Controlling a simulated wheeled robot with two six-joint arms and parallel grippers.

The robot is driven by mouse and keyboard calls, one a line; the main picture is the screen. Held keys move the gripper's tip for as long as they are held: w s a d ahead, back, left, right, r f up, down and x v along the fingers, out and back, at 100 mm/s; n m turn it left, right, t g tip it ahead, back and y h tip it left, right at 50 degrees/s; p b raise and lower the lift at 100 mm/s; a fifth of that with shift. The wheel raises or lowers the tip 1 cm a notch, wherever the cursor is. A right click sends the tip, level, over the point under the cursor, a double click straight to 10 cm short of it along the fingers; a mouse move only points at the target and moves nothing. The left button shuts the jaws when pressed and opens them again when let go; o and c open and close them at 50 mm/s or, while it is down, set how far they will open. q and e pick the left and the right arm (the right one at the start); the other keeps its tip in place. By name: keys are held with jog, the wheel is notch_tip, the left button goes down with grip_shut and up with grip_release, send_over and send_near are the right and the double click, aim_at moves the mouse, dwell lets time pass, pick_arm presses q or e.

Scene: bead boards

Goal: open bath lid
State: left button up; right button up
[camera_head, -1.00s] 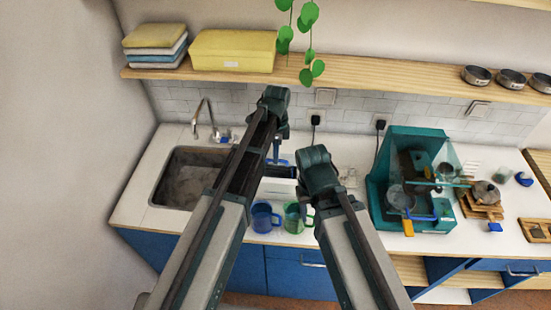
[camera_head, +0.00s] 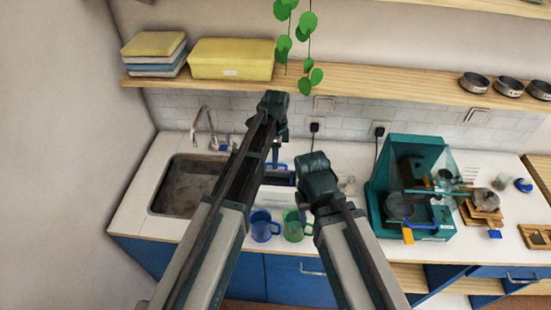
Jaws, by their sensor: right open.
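A low box with blue and white parts (camera_head: 279,181), which appears to be the bath, stands on the counter behind my arms. Its lid cannot be told apart clearly, and much of the box is hidden by my arms. My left gripper (camera_head: 276,155) points down at the back edge of this box; its fingers are too small to tell open from shut, or whether they touch it. My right gripper (camera_head: 306,214) is open at the box's right front, beside the green mug, its fingers mostly hidden by its own wrist.
A blue mug (camera_head: 263,226) and a green mug (camera_head: 293,226) stand in front of the box. A sink (camera_head: 160,197) with a tap (camera_head: 207,122) is left. A teal machine (camera_head: 378,205) stands right. A wooden shelf (camera_head: 360,84) and a hanging plant (camera_head: 306,45) are above.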

pick_arm(q)
jog(key=shift+s, duration=0.2)
notch_tip(320, 180, up, 8)
jog(key=p, duration=0.7)
jog(key=shift+w+f+p, duration=0.2)
jog(key=shift+w+p, duration=0.1)
